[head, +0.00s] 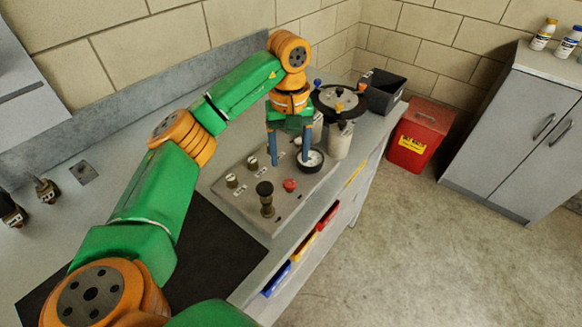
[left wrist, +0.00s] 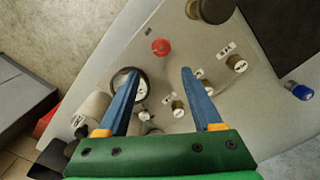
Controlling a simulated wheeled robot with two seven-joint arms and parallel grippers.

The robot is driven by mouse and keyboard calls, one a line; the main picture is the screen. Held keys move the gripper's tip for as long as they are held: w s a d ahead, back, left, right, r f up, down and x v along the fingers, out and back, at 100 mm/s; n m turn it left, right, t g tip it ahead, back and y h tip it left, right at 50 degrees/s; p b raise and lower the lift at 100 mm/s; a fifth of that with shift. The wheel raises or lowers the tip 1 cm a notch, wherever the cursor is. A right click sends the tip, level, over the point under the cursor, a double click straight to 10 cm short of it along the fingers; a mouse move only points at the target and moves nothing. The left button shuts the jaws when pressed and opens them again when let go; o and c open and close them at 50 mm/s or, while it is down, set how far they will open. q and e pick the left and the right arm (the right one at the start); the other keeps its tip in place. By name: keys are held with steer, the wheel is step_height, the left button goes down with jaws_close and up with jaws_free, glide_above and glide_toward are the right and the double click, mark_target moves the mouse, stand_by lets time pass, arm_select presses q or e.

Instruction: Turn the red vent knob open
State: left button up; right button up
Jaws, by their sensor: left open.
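The red vent knob (head: 290,185) is a small round knob on the sloped grey panel (head: 245,210), between a tall dark knob and a round gauge. It also shows in the left wrist view (left wrist: 160,46), beyond my fingertips and roughly midway between them. My left gripper (head: 289,162) is open and empty above the panel, its two blue fingers pointing down. It is apart from the red knob, on its far side in the head view. The fingers also show in the left wrist view (left wrist: 160,74). My right gripper is not in view.
The tall dark knob (head: 266,196) stands close to the red knob. The round gauge (head: 310,160) sits beside my fingers. Several small pale knobs (left wrist: 237,63) line the panel. A metal vessel (head: 340,138) with a black handwheel stands behind. A red bin (head: 420,135) is on the floor.

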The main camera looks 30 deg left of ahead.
mark_target(290, 183)
arm_select(q)
steer(key=shift+w+a+f, duration=0.1)
steer(key=shift+w+f, duration=0.1)
steer(key=shift+f, duration=0.45)
steer(key=s+d+f, duration=0.1)
steer(key=s+d+f+p, duration=0.1)
steer(key=s, duration=0.1)
steer(key=shift+s+f, duration=0.2)
steer(key=shift+f, duration=0.1)
steer(key=shift+w+a+f, duration=0.15)
steer(key=shift+w+f, duration=0.05)
steer(key=shift+f, duration=0.2)
steer(key=shift+w+a+f, duration=0.1)
steer(key=shift+w+f, duration=0.05)
steer(key=shift+f, duration=0.25)
steer(key=shift+w+a+f, duration=0.1)
steer(key=shift+w+f, duration=0.1)
steer(key=shift+w, duration=0.15)
steer(key=shift+s+r, duration=0.15)
steer(key=shift+s, duration=0.05)
steer(key=c, duration=0.7)
jaws_close()
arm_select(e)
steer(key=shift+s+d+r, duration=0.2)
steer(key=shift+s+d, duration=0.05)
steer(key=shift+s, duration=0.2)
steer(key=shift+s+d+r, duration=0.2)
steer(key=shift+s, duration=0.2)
